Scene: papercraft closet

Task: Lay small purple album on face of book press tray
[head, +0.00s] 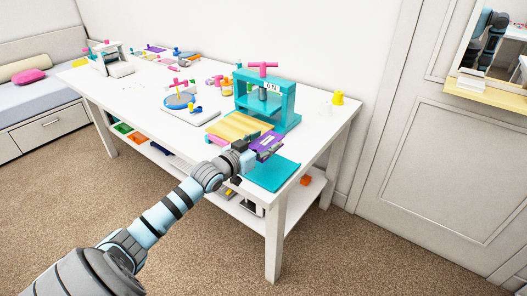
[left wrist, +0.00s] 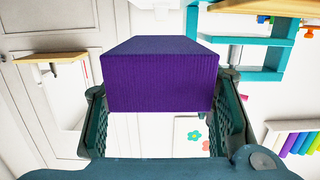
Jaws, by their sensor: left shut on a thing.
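The small purple album (head: 267,143) is in my left gripper (head: 250,152), raised near the front right of the white table. In the left wrist view the purple album (left wrist: 158,80) fills the space between the two fingers of my left gripper (left wrist: 160,118). The teal book press (head: 291,110) with a pink handle stands behind the album. A pale yellow board (head: 238,126) lies at its front left. A flat teal panel (head: 275,177) lies below and right of the gripper; I cannot tell which is the tray. My right gripper is not in view.
The white table (head: 338,118) also holds a blue round stand (head: 180,101), a yellow piece (head: 338,98) at right and several small items at back left. A low shelf (head: 180,170) runs beneath. In the left wrist view, teal press parts (left wrist: 262,42) show at upper right.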

